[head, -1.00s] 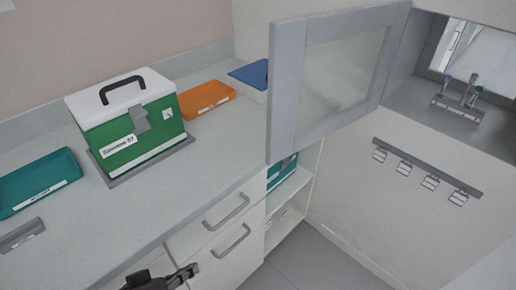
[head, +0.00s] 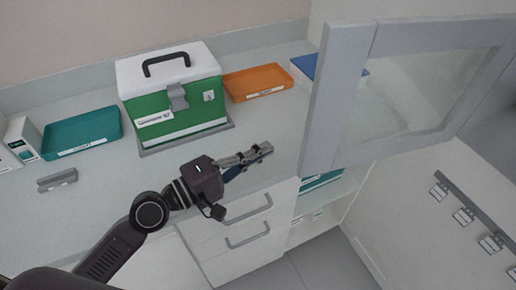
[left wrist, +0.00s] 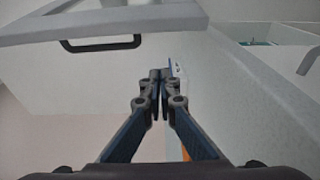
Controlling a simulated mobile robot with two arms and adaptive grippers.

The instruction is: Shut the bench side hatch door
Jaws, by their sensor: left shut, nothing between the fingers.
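The hatch door (head: 340,95) is a grey frame around a clear pane. It stands open, swung out at the right end of the bench. In the left wrist view a grey framed panel (left wrist: 90,24) with a dark bar handle (left wrist: 100,45) fills the upper left; it looks like this door. My left gripper (head: 264,149) is shut and empty, over the bench's front edge, left of the door's free edge. Its closed fingertips (left wrist: 160,75) show in the left wrist view, seemingly apart from the panel. The door's hinge side is cut off in the head view. My right gripper is not in view.
A green box with a white lid (head: 170,95) stands on the bench (head: 90,190) behind my left arm. An orange tray (head: 257,82) and a teal tray (head: 82,132) lie beside it. Drawers (head: 240,240) are below. A hook rail (head: 470,210) is on the right wall.

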